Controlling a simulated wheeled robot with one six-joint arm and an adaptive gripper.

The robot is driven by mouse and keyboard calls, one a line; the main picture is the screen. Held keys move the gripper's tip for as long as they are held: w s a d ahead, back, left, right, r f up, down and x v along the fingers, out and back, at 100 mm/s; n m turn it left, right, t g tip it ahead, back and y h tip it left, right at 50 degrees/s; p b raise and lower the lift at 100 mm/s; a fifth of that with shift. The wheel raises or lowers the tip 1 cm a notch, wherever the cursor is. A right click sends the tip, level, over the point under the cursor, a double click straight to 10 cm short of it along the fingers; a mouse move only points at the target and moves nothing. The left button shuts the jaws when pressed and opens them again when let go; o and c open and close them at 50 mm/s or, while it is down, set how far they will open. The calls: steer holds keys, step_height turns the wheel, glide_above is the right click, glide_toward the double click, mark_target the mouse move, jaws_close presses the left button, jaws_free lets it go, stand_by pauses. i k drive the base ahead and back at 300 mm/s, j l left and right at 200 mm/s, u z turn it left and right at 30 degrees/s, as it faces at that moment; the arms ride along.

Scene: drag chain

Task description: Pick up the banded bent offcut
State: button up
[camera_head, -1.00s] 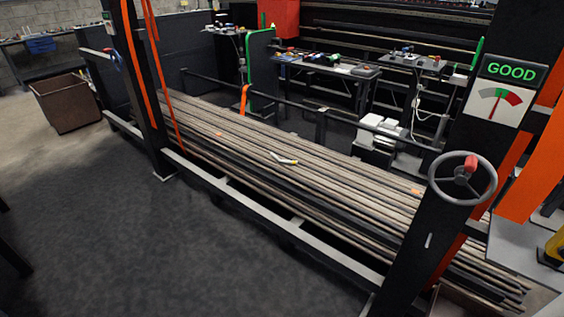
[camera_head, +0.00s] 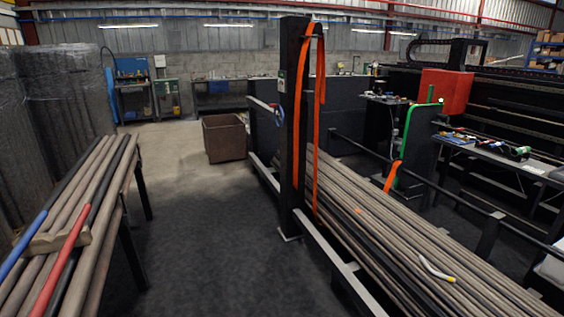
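A small bent offcut (camera_head: 434,270), pale grey with a yellow band at one end, lies on top of the stacked bars (camera_head: 385,232) at the lower right of the head view. It rests across the bars, its banded end pointing right. Nothing touches it from above. My gripper does not show in this view.
A black post (camera_head: 292,130) with orange straps and a low rail edge the bar rack. Another rack of bars (camera_head: 85,220) stands at the left. The dark floor between is clear, leading to a rusty brown bin (camera_head: 225,140). A cluttered bench (camera_head: 500,160) stands behind the bars.

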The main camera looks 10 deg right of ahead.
mark_target(448, 278)
steer(key=i+u, duration=0.15)
steer(key=i, duration=1.65)
steer(key=i+z, duration=0.35)
steer(key=i+j+z, duration=0.5)
steer(key=i+z, duration=0.2)
steer(key=i+j+z, duration=0.1)
steer(key=z, duration=0.35)
steer(key=i+j+z, duration=0.2)
steer(key=i+z, duration=0.2)
steer(key=i+j+z, duration=0.1)
steer(key=z, duration=0.35)
steer(key=i+j+z, duration=0.15)
steer(key=j+z, duration=0.3)
steer(key=l, duration=0.1)
